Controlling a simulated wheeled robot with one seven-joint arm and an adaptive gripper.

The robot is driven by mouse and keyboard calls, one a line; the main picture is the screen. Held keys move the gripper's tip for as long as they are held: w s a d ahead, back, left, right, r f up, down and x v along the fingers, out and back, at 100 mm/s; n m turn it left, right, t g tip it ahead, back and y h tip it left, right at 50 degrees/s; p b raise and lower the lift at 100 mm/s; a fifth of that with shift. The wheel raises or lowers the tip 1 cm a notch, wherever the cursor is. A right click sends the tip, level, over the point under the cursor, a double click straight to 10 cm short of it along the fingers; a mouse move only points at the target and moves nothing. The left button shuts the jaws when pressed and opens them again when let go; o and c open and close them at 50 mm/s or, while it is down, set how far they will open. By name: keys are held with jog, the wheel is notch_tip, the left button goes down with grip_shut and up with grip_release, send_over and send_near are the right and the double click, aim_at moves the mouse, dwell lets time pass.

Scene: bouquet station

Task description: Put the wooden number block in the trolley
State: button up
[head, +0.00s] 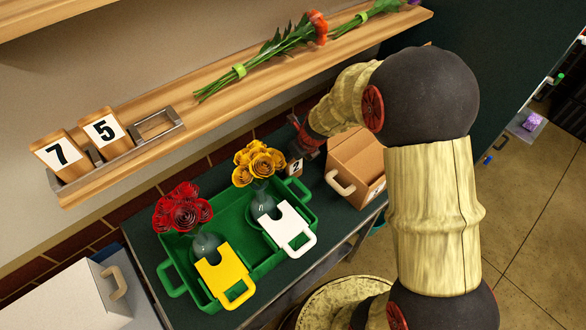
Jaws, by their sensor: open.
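A small wooden number block marked 2 (295,167) is low at the back of the dark green surface (140,240), between the green tray and a wooden box. My gripper (303,146) is open, pointing down-left, right above and beside this block. I cannot tell whether its fingers touch the block. Two more wooden number blocks, 7 (58,154) and 5 (103,130), stand in a metal holder on the shelf; the holder's right-hand slot (156,124) is empty. No trolley is plainly identifiable; the dark green surface may be its top.
A green tray (173,279) holds two vases with red flowers (183,208) and yellow flowers (259,162), plus yellow and white handled tags. The wooden box (358,155) with a handle stands right of my gripper. Wrapped flowers (262,58) lie on the shelf above.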

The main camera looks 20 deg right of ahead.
jog(key=b+x, duration=0.1)
jog(key=x, duration=0.1)
jog(key=b+x, duration=0.1)
jog(key=x, duration=0.3)
jog(key=shift+d+b, duration=0.3)
jog(key=shift+b, duration=0.1)
jog(key=shift+c, duration=1.3)
jog(key=c, duration=1.1)
jog(key=shift+c, duration=0.2)
jog(key=shift+r, duration=0.15)
notch_tip(320, 180, up, 10)
jog(key=p, duration=0.4)
jog(key=shift+p, duration=0.35)
